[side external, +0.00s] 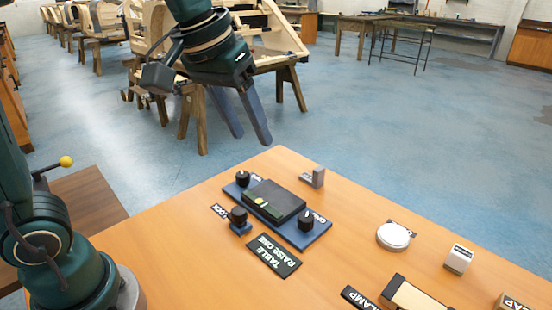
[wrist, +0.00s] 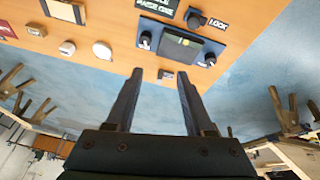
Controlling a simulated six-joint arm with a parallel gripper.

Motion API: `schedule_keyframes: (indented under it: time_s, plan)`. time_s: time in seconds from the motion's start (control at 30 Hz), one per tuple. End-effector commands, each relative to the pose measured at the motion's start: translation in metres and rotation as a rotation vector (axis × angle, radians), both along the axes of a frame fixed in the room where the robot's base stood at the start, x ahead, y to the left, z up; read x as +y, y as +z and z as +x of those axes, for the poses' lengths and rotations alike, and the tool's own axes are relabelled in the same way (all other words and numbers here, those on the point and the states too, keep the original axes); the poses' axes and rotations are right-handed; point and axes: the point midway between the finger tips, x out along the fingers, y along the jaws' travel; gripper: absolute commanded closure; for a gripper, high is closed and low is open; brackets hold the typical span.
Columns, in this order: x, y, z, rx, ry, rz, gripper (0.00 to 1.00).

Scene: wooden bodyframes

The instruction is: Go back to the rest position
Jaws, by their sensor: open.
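My gripper (side external: 241,118) hangs in the air above and behind the far edge of the wooden table (side external: 150,240) in the side external view. Its two dark blue fingers are spread apart with nothing between them. In the wrist view the open fingers (wrist: 160,84) point toward the table, with blue floor showing between them. My gripper touches nothing.
A blue panel (side external: 312,236) with black knobs and a dark block stands on the table, beside a "TABLE RAISE ONE" label (side external: 273,255). A grey bracket (side external: 314,177), a white round disc (side external: 393,236) and a small white block (side external: 459,259) stand nearby. Wooden frames on trestles (side external: 270,50) stand behind.

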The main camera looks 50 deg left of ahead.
Motion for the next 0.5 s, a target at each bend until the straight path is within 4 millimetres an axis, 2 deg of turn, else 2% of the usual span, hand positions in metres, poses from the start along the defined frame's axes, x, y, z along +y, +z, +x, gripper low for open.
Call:
schedule_keyframes:
  time_s: [0.03,0.23,0.4,0.5]
  plan:
    - [0.003,0.003,-0.015,-0.025,-0.005,0.004,0.46]
    - [0.011,-0.008,-0.064,-0.098,-0.040,0.030,0.46]
    - [0.015,-0.035,-0.099,-0.137,-0.082,0.059,0.46]
    - [0.016,-0.053,-0.113,-0.137,-0.110,0.074,0.46]
